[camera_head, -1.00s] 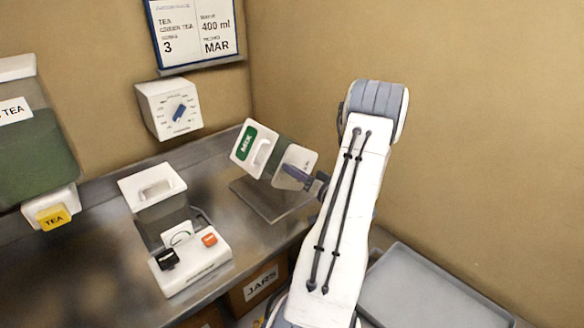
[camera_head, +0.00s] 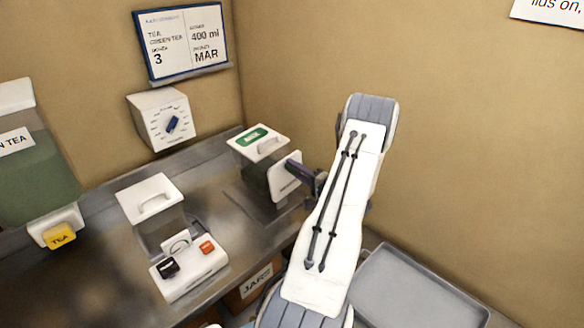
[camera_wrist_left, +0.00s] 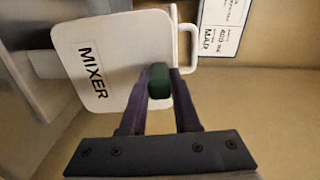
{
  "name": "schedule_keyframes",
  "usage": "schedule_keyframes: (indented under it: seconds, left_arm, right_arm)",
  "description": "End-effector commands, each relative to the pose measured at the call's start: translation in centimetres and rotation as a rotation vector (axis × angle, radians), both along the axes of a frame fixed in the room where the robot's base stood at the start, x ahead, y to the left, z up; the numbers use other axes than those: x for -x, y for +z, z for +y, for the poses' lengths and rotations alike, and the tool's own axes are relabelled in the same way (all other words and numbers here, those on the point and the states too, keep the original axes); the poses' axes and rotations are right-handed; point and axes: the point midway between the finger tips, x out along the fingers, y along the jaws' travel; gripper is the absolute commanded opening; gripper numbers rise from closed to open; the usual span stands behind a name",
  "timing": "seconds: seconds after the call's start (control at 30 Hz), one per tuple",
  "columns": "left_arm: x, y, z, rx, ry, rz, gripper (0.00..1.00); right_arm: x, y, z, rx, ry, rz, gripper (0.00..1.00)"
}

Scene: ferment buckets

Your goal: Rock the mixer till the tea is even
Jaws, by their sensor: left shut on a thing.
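The mixer (camera_head: 258,143) is a box with a white lid, a green label and a lid handle, at the back of the counter in the head view. It looks about upright. Its see-through body shows dark contents; I cannot tell how even they are. Its white side plate reads MIXER in the left wrist view (camera_wrist_left: 88,88). My left gripper (camera_head: 298,173) is at the mixer's right side. In the wrist view its two dark fingers are shut on a dark green knob (camera_wrist_left: 159,88) in front of that plate. My right gripper is not in view.
A white-lidded jar unit (camera_head: 150,193) with black and orange buttons stands left of the mixer. A tea dispenser (camera_head: 40,160) with a yellow tap is at far left. A dial box (camera_head: 164,118) and a notice board (camera_head: 182,42) are on the wall. A grey tray (camera_head: 405,290) lies at lower right.

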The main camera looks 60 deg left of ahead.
Motion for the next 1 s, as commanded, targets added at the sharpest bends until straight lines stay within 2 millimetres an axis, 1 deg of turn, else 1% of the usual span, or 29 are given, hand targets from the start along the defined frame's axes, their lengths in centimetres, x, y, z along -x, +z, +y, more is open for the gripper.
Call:
schedule_keyframes:
  seconds: [0.03, 0.3, 0.77, 0.8, 0.87, 1.0]
  left_arm:
    - [-0.25, 0.14, 0.03, 0.004, -0.002, 0.017, 0.0]
    - [-0.62, 0.01, 0.12, 0.024, -0.003, 0.089, 0.0]
    - [-0.69, -0.04, 0.14, 0.026, -0.003, 0.1, 0.0]
    - [-0.69, -0.04, 0.14, 0.026, -0.003, 0.1, 0.38]
    - [-0.68, -0.04, 0.14, 0.026, -0.003, 0.1, 0.6]
    - [-0.65, -0.04, 0.15, 0.026, -0.002, 0.1, 0.6]
  right_arm:
    - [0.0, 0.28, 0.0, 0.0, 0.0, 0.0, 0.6]
    - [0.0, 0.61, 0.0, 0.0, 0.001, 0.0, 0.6]
    - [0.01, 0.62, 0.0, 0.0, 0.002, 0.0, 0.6]
    - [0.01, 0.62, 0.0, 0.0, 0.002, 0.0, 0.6]
    - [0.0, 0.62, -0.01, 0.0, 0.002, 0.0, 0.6]
    - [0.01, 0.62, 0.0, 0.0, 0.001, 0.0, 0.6]
